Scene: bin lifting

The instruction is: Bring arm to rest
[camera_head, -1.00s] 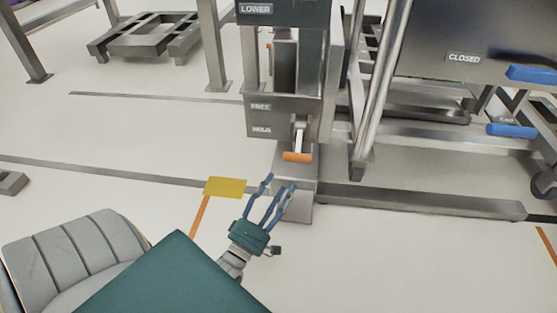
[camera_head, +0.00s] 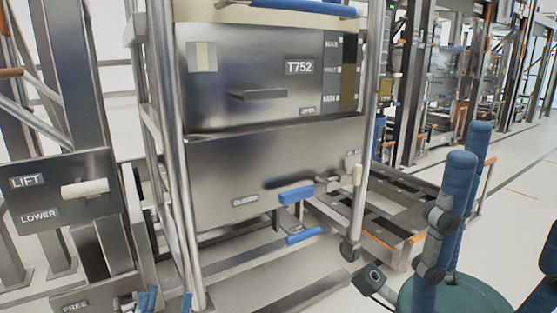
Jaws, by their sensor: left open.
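My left gripper (camera_head: 165,301) shows only as blue fingertips at the bottom edge, left of centre, with its palm out of view. The fingertips are spread apart with nothing visible between them. They are in front of the foot of the lift post, right of the FREE label. My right gripper (camera_head: 415,220) stands large at the lower right. Its teal palm (camera_head: 450,296) is at the bottom edge, with two blue fingers upright and the dark-tipped thumb well apart to the left. It looks open and empty.
A steel bin (camera_head: 270,170) marked T752 stands in a tubular frame at the centre, with blue handles (camera_head: 296,195). The lift post's panel (camera_head: 65,187) with a pale lever is at left. A low metal pallet (camera_head: 400,205) lies behind my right gripper. Clear floor is at the far right.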

